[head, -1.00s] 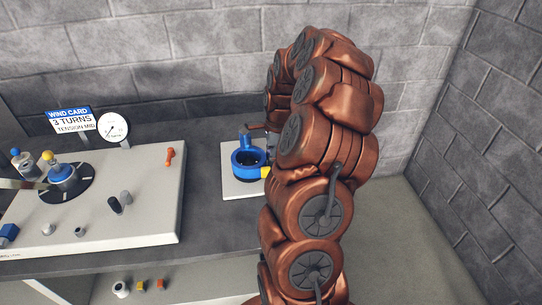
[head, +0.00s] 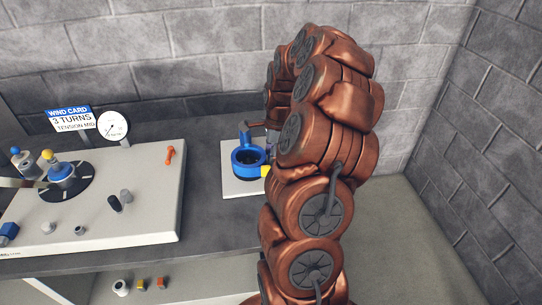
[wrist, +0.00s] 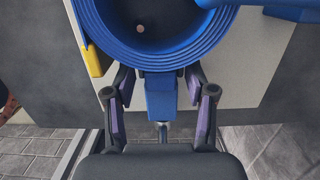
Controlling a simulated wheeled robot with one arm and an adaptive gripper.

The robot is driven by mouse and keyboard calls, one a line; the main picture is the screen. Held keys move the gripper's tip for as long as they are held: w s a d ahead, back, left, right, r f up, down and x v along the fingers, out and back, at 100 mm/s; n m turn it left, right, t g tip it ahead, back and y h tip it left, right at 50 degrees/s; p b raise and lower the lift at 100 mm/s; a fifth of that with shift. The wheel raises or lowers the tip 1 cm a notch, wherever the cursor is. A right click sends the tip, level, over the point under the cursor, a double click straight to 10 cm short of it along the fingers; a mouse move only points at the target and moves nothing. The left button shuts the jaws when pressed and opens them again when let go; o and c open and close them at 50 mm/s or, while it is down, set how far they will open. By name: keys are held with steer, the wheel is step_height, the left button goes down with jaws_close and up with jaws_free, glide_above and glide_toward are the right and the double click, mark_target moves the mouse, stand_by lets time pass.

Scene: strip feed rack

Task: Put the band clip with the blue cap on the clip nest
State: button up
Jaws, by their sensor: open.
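My gripper (wrist: 160,85) is open in the wrist view. Its two dark fingers with purple pads stand on either side of a blue block (wrist: 161,100) below the blue round cup (wrist: 155,45), and I see no clear grip on it. In the head view my gripper is mostly hidden behind my arm. A small blue cap (head: 15,150) shows at the far left, and a blue block (head: 9,231) lies at the panel's left edge. I cannot tell which piece is the band clip or the clip nest.
The blue cup (head: 248,177) stands on a white plate (head: 232,190), with a yellow part at its side. A pale panel (head: 145,205) carries a dark dial, posts and an orange lever (head: 169,154). Small coloured parts (head: 142,285) sit on a lower shelf. Dark bench between panel and plate is clear.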

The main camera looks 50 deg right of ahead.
step_height(320, 180, up, 12)
steer(key=d+b, duration=0.1)
steer(key=b, duration=0.1)
steer(key=shift+s+f+b, duration=0.15)
steer(key=shift+s+b, duration=0.2)
steer(key=shift+s, duration=0.05)
steer(key=s+a+r+n+g, duration=0.1)
steer(key=s+a+n, duration=0.1)
steer(key=a+n, duration=0.65)
steer(key=s+a+r+n, duration=0.15)
steer(key=a+n, duration=0.25)
steer(key=a, duration=0.9)
steer(key=s+a+f+n, duration=0.3)
steer(key=s+a+n, duration=0.3)
steer(key=s, duration=0.3)
steer(key=s+a+f+n+g+h, duration=0.1)
steer(key=s+a+f+n, duration=0.2)
steer(key=s+a+n, duration=0.3)
steer(key=s+n, duration=0.1)
steer(key=s, duration=0.3)
steer(key=shift+s+g, duration=0.2)
steer(key=shift+g, duration=0.1)
steer(key=shift+f, duration=0.1)
